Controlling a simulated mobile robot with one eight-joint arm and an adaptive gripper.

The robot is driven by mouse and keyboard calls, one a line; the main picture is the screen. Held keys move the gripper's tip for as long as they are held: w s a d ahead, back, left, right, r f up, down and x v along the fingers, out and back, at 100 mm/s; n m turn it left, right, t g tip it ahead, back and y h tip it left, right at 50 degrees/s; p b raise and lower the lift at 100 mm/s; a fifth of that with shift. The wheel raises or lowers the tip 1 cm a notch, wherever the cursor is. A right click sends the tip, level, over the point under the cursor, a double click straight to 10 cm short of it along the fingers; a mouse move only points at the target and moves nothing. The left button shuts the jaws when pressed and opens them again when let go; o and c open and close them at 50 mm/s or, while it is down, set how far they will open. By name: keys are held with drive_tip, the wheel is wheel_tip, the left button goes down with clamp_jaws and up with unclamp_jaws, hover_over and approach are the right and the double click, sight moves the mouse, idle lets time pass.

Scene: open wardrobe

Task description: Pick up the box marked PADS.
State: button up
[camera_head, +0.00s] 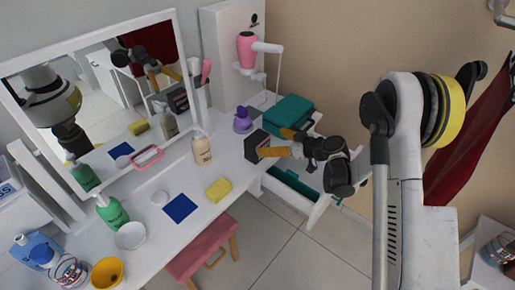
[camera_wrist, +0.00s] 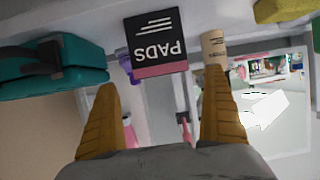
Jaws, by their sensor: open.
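The PADS box (camera_head: 252,143) is a dark box with a pink band, standing on the white table near its right end. In the wrist view the box (camera_wrist: 155,35) shows its black face with white "PADS" lettering upside down and the pink strip below. My gripper (camera_head: 276,143) has orange fingers spread open and is just right of the box. In the wrist view my gripper (camera_wrist: 160,82) is empty, with the box ahead and centred between the fingers. The lower finger overlaps the box in the head view; I cannot tell whether it touches.
A cream bottle (camera_head: 202,149) and a purple bottle (camera_head: 242,120) stand close to the box. A teal case (camera_head: 288,113) sits behind my gripper. A yellow sponge (camera_head: 218,189) and blue cloth (camera_head: 180,208) lie further left. An open drawer (camera_head: 293,184) is below my gripper.

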sight(257, 139)
drive_tip(key=b+x, duration=0.2)
drive_tip(key=x, duration=0.5)
drive_tip(key=shift+a+f+b, duration=0.1)
drive_tip(key=shift+a+b, duration=0.05)
drive_tip(key=shift+b, duration=0.25)
drive_tip(key=c, duration=1.3)
